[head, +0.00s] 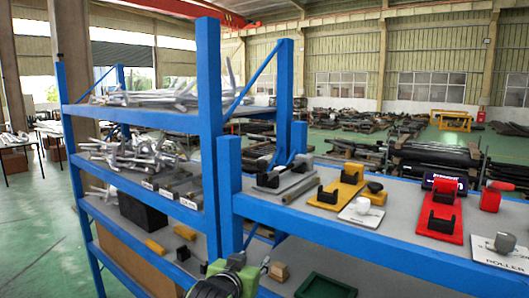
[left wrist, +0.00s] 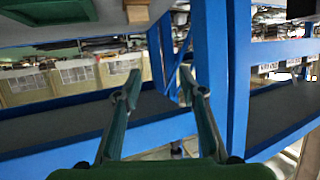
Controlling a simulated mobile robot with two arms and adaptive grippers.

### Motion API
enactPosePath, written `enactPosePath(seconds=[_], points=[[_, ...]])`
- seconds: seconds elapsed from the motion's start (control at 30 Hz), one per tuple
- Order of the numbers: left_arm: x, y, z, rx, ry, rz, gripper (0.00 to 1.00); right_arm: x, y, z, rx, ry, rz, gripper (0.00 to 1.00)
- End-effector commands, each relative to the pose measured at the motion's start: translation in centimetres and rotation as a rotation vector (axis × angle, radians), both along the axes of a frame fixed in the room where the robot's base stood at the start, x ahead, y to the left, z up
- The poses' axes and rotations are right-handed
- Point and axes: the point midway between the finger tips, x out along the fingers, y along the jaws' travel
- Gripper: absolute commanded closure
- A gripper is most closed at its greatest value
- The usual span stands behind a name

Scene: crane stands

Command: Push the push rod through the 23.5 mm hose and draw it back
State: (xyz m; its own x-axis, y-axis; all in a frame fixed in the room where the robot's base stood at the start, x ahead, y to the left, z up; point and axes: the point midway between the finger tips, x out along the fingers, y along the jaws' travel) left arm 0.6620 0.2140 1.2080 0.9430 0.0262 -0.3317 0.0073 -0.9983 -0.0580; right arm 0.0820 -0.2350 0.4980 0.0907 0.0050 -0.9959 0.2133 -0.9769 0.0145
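My left gripper (head: 238,276) shows in green and dark grey at the bottom of the head view, low in front of the right-hand blue shelf. In the left wrist view its two fingers (left wrist: 161,84) stand apart with nothing between them. On the upper shelf board, a grey stand with black holders (head: 272,181) has a grey tube (head: 299,188) beside it. A yellow stand (head: 338,193) and a red stand (head: 439,217) with black cradles are to its right. I cannot tell which piece is the 23.5 mm hose or the push rod. My right gripper is not in view.
A blue-framed rack (head: 209,95) with metal parts stands at the left, its post close to my left gripper. Two white cards (head: 361,214) and (head: 505,254) lie on the upper board. A wooden block (head: 279,270) and a green tray (head: 326,287) are on the board below.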

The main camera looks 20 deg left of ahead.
Motion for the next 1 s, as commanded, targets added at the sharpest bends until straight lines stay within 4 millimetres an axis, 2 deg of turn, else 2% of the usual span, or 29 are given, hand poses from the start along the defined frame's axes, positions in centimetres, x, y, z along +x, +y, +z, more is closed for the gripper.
enactPosePath(seconds=[0.03,0.1,0.2,0.3,0.4,0.57,0.8,1.0], points=[[0.1,0.1,6.2,-0.009,-0.086,0.007,0.63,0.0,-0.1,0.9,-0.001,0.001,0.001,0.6],[-0.5,0.3,12.1,-0.022,-0.173,0.014,0.63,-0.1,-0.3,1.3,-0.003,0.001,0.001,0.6],[-1.5,0.5,18.3,-0.037,-0.27,0.022,0.63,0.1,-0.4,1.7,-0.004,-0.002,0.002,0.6],[-1.8,0.6,21.4,-0.045,-0.323,0.025,0.63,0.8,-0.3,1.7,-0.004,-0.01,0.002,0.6],[-1.6,0.6,22.6,-0.049,-0.346,0.027,0.63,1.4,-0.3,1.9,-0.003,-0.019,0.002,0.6],[-0.1,0.7,22.8,-0.049,-0.344,0.028,0.63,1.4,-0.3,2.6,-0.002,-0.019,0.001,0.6],[4.5,0.9,23.0,-0.047,-0.343,0.027,0.63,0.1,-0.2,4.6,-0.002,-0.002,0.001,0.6],[8.2,1.1,23.0,-0.048,-0.344,0.027,0.63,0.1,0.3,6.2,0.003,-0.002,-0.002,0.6]])
